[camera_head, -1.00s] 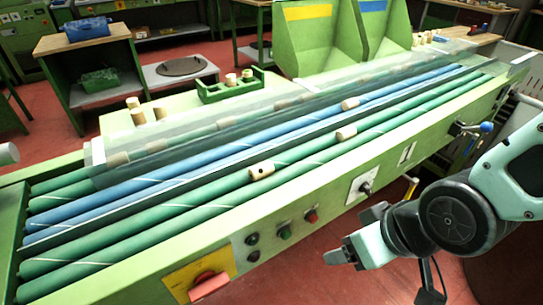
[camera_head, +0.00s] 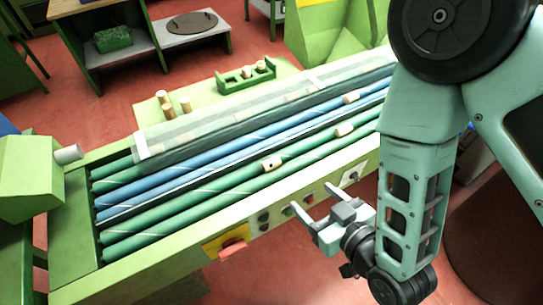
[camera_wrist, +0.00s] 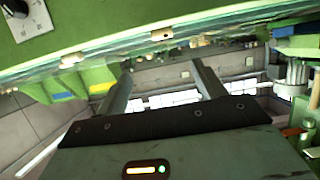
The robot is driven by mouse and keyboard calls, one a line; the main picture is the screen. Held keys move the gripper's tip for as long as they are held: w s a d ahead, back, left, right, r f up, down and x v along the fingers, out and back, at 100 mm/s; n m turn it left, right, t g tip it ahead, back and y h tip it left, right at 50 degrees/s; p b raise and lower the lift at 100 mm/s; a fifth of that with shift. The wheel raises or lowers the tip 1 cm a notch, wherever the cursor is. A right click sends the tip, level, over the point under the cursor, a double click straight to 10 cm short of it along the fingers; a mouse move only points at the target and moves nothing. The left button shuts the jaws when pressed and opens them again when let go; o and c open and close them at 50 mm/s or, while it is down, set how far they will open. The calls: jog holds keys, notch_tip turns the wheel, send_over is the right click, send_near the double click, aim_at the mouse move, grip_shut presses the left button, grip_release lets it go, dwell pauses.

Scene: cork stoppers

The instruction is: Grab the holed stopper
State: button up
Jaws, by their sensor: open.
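The holed stopper (camera_head: 272,164) is a short pale cork cylinder with a dark hole in its side. It lies on the front green rollers of the sorting machine in the head view. It also shows near the top of the wrist view, where the holed stopper (camera_wrist: 161,34) sits beyond the machine's front edge. My gripper (camera_head: 317,210) is open and empty, in front of the machine's control panel, below and to the right of the stopper and apart from it. Its two spread fingers (camera_wrist: 165,85) show in the wrist view with nothing between them.
A plain stopper (camera_head: 344,130) lies farther right on the rollers, another (camera_head: 351,97) behind it. A clear cover (camera_head: 230,112) spans the back rollers. A green tray (camera_head: 246,80) and loose corks (camera_head: 166,103) stand behind. The front panel carries a red handle (camera_head: 232,247) and buttons.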

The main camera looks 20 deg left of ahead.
jog(key=f+b+x, duration=0.1)
jog(key=b+x, duration=0.2)
jog(key=b, duration=0.7)
send_near(274, 164)
jog(key=x, duration=0.3)
jog(key=shift+w+a, duration=0.15)
jog(key=shift+w, duration=0.2)
jog(key=shift+s+p+x, duration=0.2)
jog(key=shift+p+x, duration=0.8)
jog(key=shift+x, duration=1.95)
jog(key=shift+a+f, duration=0.1)
jog(key=shift+f, duration=0.05)
jog(key=c, duration=1)
